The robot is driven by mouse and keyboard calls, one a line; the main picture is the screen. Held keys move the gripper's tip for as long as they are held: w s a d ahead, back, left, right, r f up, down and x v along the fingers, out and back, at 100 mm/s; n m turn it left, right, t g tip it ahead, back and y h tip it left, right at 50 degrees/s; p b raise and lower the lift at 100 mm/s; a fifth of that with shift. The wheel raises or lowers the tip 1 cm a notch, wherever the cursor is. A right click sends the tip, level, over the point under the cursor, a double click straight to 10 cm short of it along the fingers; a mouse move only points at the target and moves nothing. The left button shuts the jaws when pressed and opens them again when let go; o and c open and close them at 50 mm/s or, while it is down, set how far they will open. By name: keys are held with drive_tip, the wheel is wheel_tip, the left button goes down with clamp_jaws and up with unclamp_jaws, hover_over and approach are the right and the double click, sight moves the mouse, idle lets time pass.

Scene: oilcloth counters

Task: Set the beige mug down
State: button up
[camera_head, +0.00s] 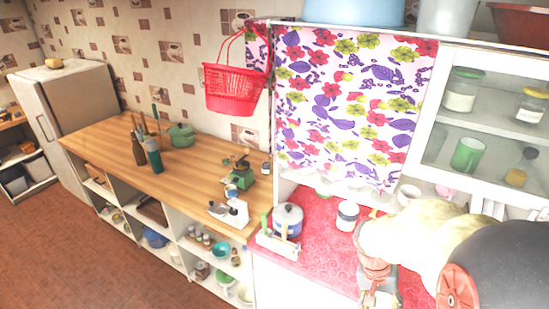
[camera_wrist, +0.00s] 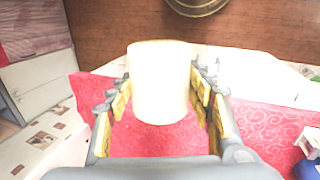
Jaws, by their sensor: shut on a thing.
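The beige mug (camera_wrist: 160,85) is pale and plain, and it sits between the two yellow-padded fingers of my gripper (camera_wrist: 160,88) in the wrist view. My gripper is shut on it from both sides. Below the mug in that view lies the red patterned oilcloth counter (camera_wrist: 262,128), which also shows in the head view (camera_head: 318,232). I cannot tell whether the mug's base touches the oilcloth. In the head view my gripper (camera_head: 378,292) is at the bottom edge over the counter, and I cannot make out the mug there.
A lidded pot (camera_head: 288,219) and a white-and-dark jar (camera_head: 347,215) stand on the red counter, left of my arm. A floral curtain (camera_head: 350,105) hangs behind. Bare red oilcloth shows between the jar and the front edge.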

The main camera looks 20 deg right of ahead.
drive_tip(key=w+a+f+n+t, duration=0.1)
drive_tip(key=w+a+f+n, duration=0.2)
drive_tip(key=w, duration=0.6)
drive_tip(key=w+a+f+n, duration=0.2)
drive_tip(key=w+a, duration=0.4)
drive_tip(key=w, duration=0.3)
drive_tip(key=w+a+f+n+t+h, duration=0.15)
drive_tip(key=w+a+f+n, duration=0.35)
drive_tip(key=w+a, duration=0.6)
wheel_tip(320, 180, down, 11)
drive_tip(key=s+a+b, duration=0.1)
drive_tip(key=a+b, duration=0.1)
drive_tip(key=b, duration=0.8)
drive_tip(key=shift+s+a+f+m+b, duration=0.15)
drive_tip(key=shift+s+m+b, duration=0.15)
drive_tip(key=shift+m, duration=0.1)
drive_tip(key=shift+y, duration=0.25)
